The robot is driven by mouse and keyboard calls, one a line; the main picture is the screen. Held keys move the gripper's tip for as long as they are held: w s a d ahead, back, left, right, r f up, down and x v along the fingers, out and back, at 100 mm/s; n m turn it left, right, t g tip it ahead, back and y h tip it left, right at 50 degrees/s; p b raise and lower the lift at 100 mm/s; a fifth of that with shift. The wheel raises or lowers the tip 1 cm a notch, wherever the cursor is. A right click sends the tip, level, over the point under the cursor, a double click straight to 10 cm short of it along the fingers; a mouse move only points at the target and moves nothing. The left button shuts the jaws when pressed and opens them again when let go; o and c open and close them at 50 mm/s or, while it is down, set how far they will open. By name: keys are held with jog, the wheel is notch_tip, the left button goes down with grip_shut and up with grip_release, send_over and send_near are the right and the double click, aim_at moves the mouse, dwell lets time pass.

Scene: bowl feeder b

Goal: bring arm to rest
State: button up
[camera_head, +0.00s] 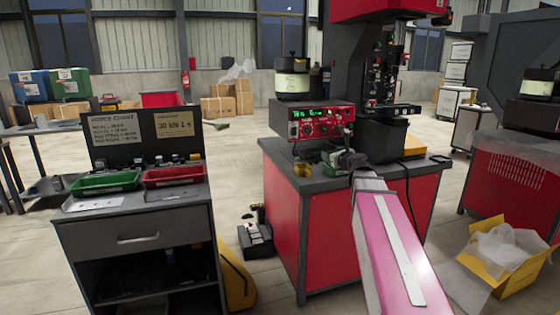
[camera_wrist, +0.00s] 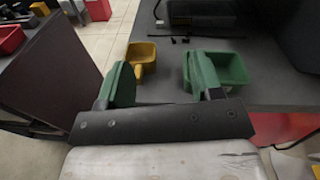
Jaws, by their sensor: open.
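My arm reaches over the red bench (camera_head: 330,230) in the head view, and my gripper (camera_head: 347,160) is small and partly hidden there, above the bench's front edge. In the wrist view my gripper (camera_wrist: 160,80) has two green fingers spread wide apart, with nothing held between them. A yellow scoop (camera_wrist: 143,54) shows beyond the gap, near the left finger, which hides part of it. It also shows at the bench edge in the head view (camera_head: 303,169). A green bin (camera_wrist: 232,68) lies behind the right finger, partly covered by it.
A red control box (camera_head: 320,121) and a dark machine column stand on the bench behind my gripper. To the left, a grey cart (camera_head: 135,224) carries a green tray (camera_head: 105,182) and a red tray (camera_head: 173,176). A yellow carton (camera_head: 510,262) sits on the floor at right.

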jog(key=s+a+f+n+g, duration=0.3)
jog(key=s+f+n+g, duration=0.15)
jog(key=f+n, duration=0.5)
jog(key=s+a+f+n+g, duration=0.35)
jog(key=s+f+n, duration=0.2)
jog(key=f, duration=0.65)
jog(key=s+d+f+n+g+h, duration=0.4)
jog(key=s+f+n+g, duration=0.4)
jog(key=s+f+n, duration=0.7)
jog(key=shift+s+d+f+h, duration=0.2)
jog(key=shift+s+f+h, duration=0.55)
jog(key=shift+h, duration=0.15)
jog(key=shift+w, duration=0.1)
